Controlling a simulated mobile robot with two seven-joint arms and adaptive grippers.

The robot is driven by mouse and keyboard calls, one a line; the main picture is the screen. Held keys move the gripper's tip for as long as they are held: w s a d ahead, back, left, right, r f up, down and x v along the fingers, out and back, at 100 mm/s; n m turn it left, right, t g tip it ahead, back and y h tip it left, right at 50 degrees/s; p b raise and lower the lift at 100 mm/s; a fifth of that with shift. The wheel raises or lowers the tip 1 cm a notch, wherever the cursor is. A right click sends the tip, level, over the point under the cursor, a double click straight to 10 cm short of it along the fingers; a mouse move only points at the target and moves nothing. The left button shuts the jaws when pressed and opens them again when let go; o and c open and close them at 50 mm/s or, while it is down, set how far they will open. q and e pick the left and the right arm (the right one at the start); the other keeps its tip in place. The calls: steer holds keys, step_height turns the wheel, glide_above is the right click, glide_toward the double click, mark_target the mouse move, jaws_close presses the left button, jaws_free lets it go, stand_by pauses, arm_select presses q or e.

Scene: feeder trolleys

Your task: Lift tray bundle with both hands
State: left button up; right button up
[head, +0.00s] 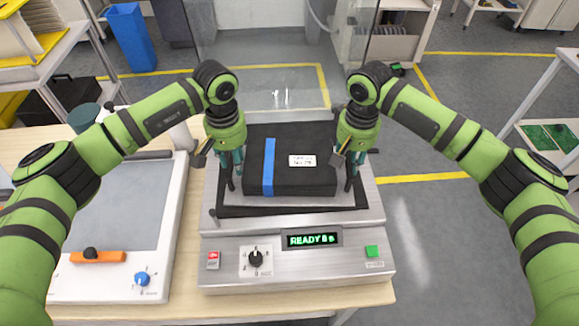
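The tray bundle (310,178) is a black stack with a blue strap on its left part and a white label on top. It lies on a dark plate (230,211) on top of a grey machine whose display reads READY. My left gripper (234,180) points down at the bundle's left side. My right gripper (350,180) points down at its right side. The fingers are dark against the black bundle, so I cannot tell whether they touch it or how far apart they are.
The grey machine (300,272) has a knob, a red switch and a green button in front. A white panel device (120,220) with an orange handle stands left on the wooden table. A blue bin (131,37) stands behind left. A shelf with green boards (549,138) is at right.

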arm_select(q)
jaws_close()
arm_select(e)
jaws_close()
arm_select(q)
steer(key=shift+r, duration=0.25)
arm_select(e)
steer(key=shift+r, duration=0.25)
